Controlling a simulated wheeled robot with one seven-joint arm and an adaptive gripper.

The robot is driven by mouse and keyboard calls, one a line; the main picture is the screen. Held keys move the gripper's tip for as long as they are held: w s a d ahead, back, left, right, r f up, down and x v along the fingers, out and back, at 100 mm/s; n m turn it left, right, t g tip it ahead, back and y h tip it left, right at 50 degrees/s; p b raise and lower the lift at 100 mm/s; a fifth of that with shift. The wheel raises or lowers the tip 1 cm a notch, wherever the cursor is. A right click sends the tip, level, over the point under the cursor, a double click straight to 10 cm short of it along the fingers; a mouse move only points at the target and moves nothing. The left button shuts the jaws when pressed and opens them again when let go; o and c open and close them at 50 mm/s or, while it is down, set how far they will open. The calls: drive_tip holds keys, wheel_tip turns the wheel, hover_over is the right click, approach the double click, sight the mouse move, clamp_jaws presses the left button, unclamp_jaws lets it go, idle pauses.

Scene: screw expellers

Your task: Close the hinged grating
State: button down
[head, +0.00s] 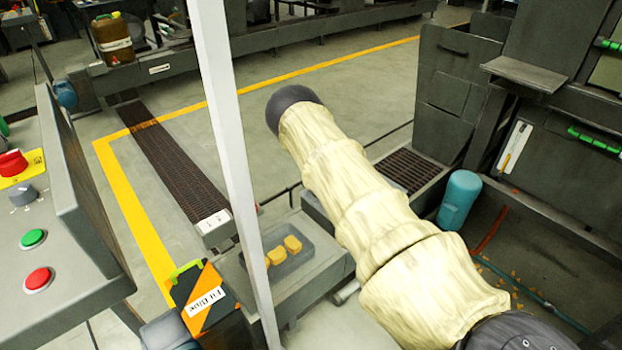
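Two gratings show in the head view. A long, narrow, dark brown grating (168,155) runs along the floor at the left, with a pale labelled block (213,221) at its near end. A smaller dark grating (408,169) lies right of my arm, in front of a dark machine, partly hidden by my arm. I cannot tell which one is hinged, and no hinge or raised lid shows clearly. My arm, in a cream sleeve, reaches from the lower right to a dark rounded end near the picture's middle. No gripper fingers show.
A white post (228,150) crosses the view at left. A control panel (60,235) with red and green buttons stands at far left. A tray (283,257) with yellow blocks sits below my arm. A teal cylinder (459,200) stands at right.

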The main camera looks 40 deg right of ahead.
drive_tip(key=shift+f, duration=0.55)
drive_tip(key=shift+r, duration=0.1)
wheel_tip(320, 180, up, 14)
drive_tip(key=p, duration=0.2)
drive_tip(key=shift+p, duration=0.4)
